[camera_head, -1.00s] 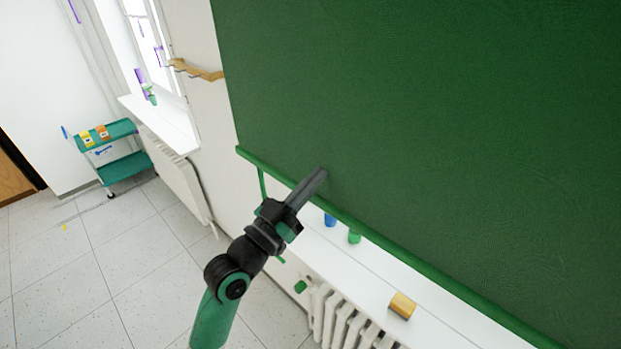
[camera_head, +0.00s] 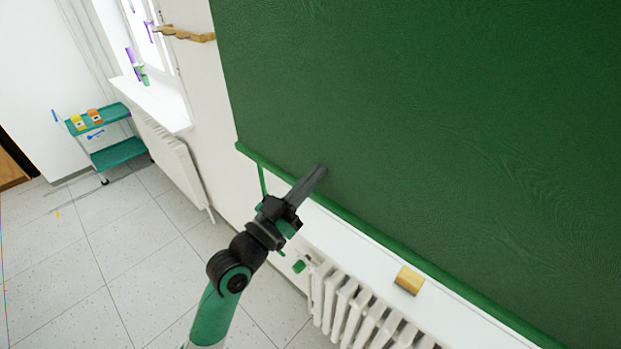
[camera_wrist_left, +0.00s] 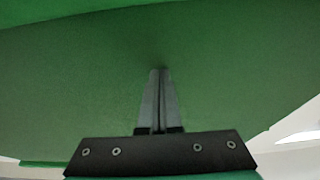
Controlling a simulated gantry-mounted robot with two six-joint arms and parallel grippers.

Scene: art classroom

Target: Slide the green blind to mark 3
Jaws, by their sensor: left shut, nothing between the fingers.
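The green blind (camera_head: 430,130) hangs down over the window and fills the right of the head view, with a green bar (camera_head: 375,233) along its lower edge. My left gripper (camera_head: 321,169) is shut and empty. Its fingertips are at the blind's face, just above the bar near the left end; I cannot tell whether they press on it. In the left wrist view the shut fingers (camera_wrist_left: 160,75) point at the green cloth (camera_wrist_left: 230,75), which fills most of the picture. No mark 3 is readable. My right gripper is not in view.
A white sill (camera_head: 385,265) with a yellow block (camera_head: 409,280) runs below the blind, above a white radiator (camera_head: 350,310). A teal cart (camera_head: 118,152) stands at the far left. The floor (camera_head: 110,240) between is mostly clear.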

